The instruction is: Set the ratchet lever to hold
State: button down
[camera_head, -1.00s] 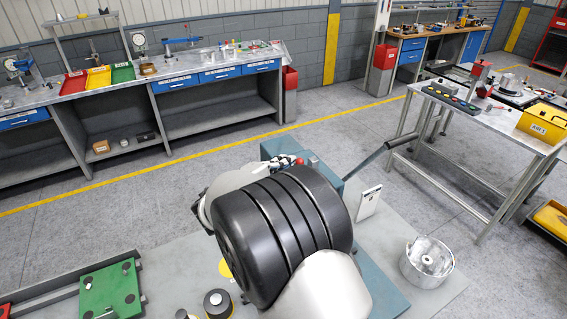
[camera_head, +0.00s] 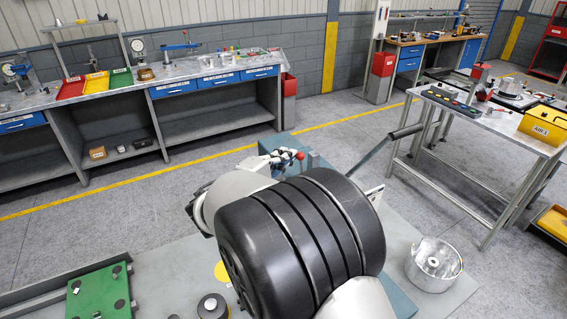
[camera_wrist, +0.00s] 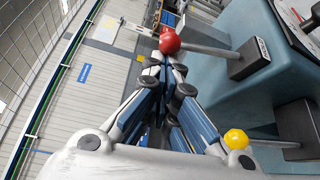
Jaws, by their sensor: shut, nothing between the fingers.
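A lever with a red ball knob (camera_wrist: 170,41) sticks out from the side of a blue-grey machine housing (camera_wrist: 215,65). Its rod runs right to a dark pivot block with a small label that I cannot read. The red knob also shows in the head view (camera_head: 300,155). A second lever with a yellow knob (camera_wrist: 236,139) sits lower on the same housing. My gripper (camera_wrist: 168,75) is shut and empty, its fingertips just below the red knob in the wrist view; I cannot tell whether they touch it. It also shows in the head view (camera_head: 282,157), left of the knob.
A long lever with a black handle (camera_head: 405,132) rises at the right of the machine. A round metal drum (camera_head: 434,264) stands on the base plate. A green fixture plate (camera_head: 100,292) lies at lower left. Workbenches (camera_head: 210,85) stand behind; the floor between is clear.

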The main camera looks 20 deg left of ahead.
aim_at(301, 154)
jog(key=shift+s+d+r+m+t+b, duration=0.2)
jog(key=shift+s+d+m+t+b, duration=0.5)
jog(key=shift+b, duration=3.05)
jog(key=shift+s+d+r+m+t+b, duration=0.2)
jog(key=shift+s+d+m+b, duration=0.5)
jog(key=shift+b, duration=3.05)
jog(key=shift+d+h, duration=0.2)
jog(key=shift+h, duration=0.1)
jog(key=shift+w+r, duration=0.15)
